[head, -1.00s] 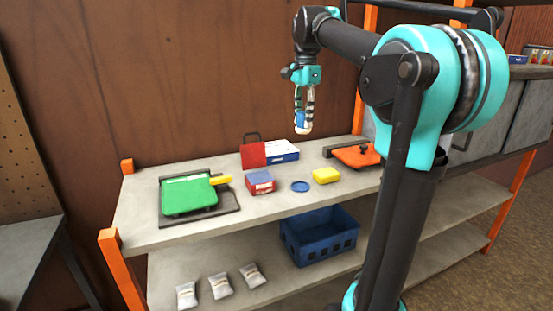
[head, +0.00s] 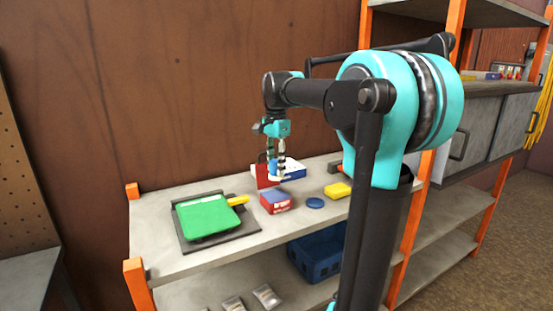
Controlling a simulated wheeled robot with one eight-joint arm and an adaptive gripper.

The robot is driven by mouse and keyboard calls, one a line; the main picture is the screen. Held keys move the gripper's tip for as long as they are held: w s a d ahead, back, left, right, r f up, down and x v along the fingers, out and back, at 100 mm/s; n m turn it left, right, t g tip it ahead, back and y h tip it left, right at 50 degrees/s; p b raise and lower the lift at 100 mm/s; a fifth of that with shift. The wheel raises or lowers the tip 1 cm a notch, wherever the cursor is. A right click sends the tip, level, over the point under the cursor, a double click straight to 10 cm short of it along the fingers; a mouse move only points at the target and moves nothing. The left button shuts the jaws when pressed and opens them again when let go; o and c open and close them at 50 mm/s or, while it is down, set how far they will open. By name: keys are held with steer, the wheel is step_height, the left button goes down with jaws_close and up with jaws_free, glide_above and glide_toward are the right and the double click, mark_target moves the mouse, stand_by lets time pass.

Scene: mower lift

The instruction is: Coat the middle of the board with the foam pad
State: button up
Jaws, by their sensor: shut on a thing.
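My gripper (head: 276,152) is above the shelf top, pointing down. It is shut on a small blue and white thing (head: 274,168), whose pale lower end is near the red box. It may be the foam pad, but it is too small and partly hidden by the fingers to tell. A green slab (head: 208,217) with a yellow part at its right end lies on a dark flat board (head: 188,240), left of my gripper. I cannot tell for certain which piece the task calls the board. A yellow block (head: 338,190) lies to the right of my gripper.
A red and blue box (head: 275,203) and a blue disc (head: 315,203) stand in front of my gripper. A blue and white box (head: 292,172) is behind. A blue crate (head: 318,258) and grey packets (head: 266,296) are on the lower shelf. Orange posts (head: 136,280) mark the left edge.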

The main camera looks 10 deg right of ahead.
mark_target(276, 179)
steer(key=shift+f, duration=2.65)
steer(key=shift+f, duration=0.55)
steer(key=shift+r, duration=0.1)
steer(key=shift+r, duration=3.45)
